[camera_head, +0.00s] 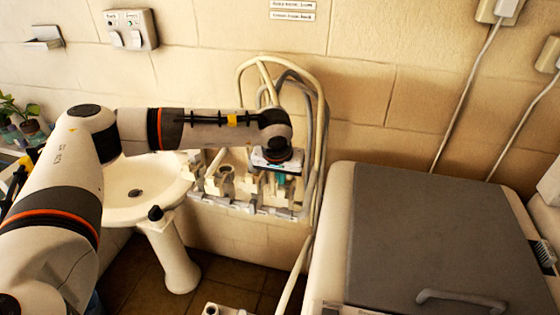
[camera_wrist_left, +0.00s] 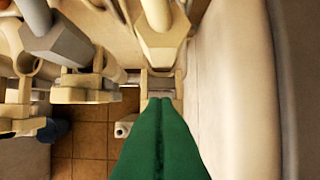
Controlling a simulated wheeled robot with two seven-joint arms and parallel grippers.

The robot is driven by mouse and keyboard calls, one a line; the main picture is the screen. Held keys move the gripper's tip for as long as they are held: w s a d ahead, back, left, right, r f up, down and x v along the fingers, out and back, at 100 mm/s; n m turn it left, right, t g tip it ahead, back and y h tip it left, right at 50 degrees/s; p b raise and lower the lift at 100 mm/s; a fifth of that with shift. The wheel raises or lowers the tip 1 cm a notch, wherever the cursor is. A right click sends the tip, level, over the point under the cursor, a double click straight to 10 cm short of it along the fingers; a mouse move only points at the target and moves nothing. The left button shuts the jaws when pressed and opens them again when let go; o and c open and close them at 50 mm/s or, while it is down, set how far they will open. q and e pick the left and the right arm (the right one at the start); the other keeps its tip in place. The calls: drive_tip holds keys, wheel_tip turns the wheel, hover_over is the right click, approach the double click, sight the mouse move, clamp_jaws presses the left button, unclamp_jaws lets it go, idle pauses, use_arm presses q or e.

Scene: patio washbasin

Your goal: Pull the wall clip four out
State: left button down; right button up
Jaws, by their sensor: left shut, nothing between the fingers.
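A row of cream wall clips (camera_head: 213,180) sits on a labelled rail (camera_head: 238,207) on the wall right of the basin. The labels are too small to read, so I cannot tell which clip is number four. My left gripper (camera_head: 282,180) is at the right part of the row, its green fingers shut and empty. In the left wrist view the fingers (camera_wrist_left: 161,104) are just below a cream clip (camera_wrist_left: 162,84), under a cream hose end (camera_wrist_left: 158,45); I cannot tell whether they touch it. Another clip (camera_wrist_left: 88,90) with a grey hose end (camera_wrist_left: 62,43) is to the left.
Cream and grey hoses (camera_head: 318,100) loop above and right of the row. A large grey-topped cabinet (camera_head: 430,235) stands close on the right. A pedestal washbasin (camera_head: 125,208) is on the left. The tiled floor (camera_head: 225,268) below is mostly clear.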

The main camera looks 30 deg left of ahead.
use_arm(q)
drive_tip(key=shift+x, duration=1)
drive_tip(key=shift+d, duration=0.1)
drive_tip(key=shift+f, duration=0.1)
